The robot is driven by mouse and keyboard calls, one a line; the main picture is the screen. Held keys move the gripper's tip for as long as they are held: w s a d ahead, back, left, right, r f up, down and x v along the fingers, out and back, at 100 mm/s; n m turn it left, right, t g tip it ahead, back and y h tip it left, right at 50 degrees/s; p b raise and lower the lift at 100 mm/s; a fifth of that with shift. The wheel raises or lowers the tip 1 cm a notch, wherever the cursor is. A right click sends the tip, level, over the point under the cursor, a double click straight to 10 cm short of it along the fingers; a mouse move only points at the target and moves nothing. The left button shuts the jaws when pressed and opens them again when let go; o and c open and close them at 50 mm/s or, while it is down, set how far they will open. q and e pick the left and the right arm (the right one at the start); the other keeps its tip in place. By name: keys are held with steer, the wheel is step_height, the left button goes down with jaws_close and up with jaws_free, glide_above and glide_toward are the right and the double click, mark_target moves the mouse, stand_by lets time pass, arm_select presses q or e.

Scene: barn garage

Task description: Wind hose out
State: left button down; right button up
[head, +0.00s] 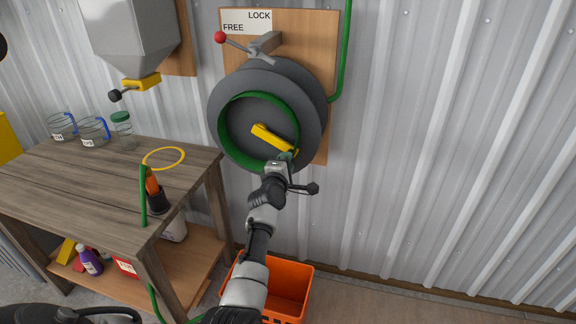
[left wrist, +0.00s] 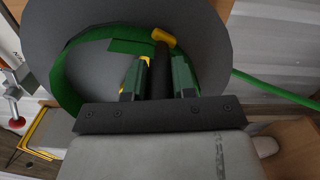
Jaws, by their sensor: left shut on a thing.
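A grey hose reel (head: 312,95) with a green ring (head: 224,112) on its face hangs on a wooden board on the wall. Its yellow crank (head: 268,136) slopes down to the right. My left gripper (head: 284,157) is at the crank's lower right end. In the left wrist view my left gripper (left wrist: 160,80) is shut on the crank's dark grip (left wrist: 161,68), with yellow crank parts beside it. A lever with a red knob (head: 220,37) sits above the reel, its knob towards the FREE side of the LOCK/FREE label (head: 246,21). My right gripper is not in view.
A wooden workbench (head: 60,185) with jars, a yellow ring (head: 164,158) and a dark cup stands left. An orange crate (head: 300,290) is on the floor below the reel. A green pipe (head: 345,60) runs up the wall. The floor at right is clear.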

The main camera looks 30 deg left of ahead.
arm_select(q)
steer(key=r+n+p, duration=0.1)
steer(key=d+r+n+p, duration=0.1)
steer(key=r, duration=0.1)
steer(key=shift+w+n+p, duration=0.1)
steer(key=shift+n+p, duration=0.2)
steer(key=shift+d+r+n+p, duration=0.1)
steer(key=shift+r+n+p, duration=0.45)
steer(key=shift+n+p, duration=0.05)
steer(key=shift+r, duration=0.2)
steer(key=shift+r+p, duration=0.35)
steer(key=shift+p, duration=0.25)
steer(key=shift+r, duration=0.1)
steer(key=c, duration=0.9)
jaws_free()
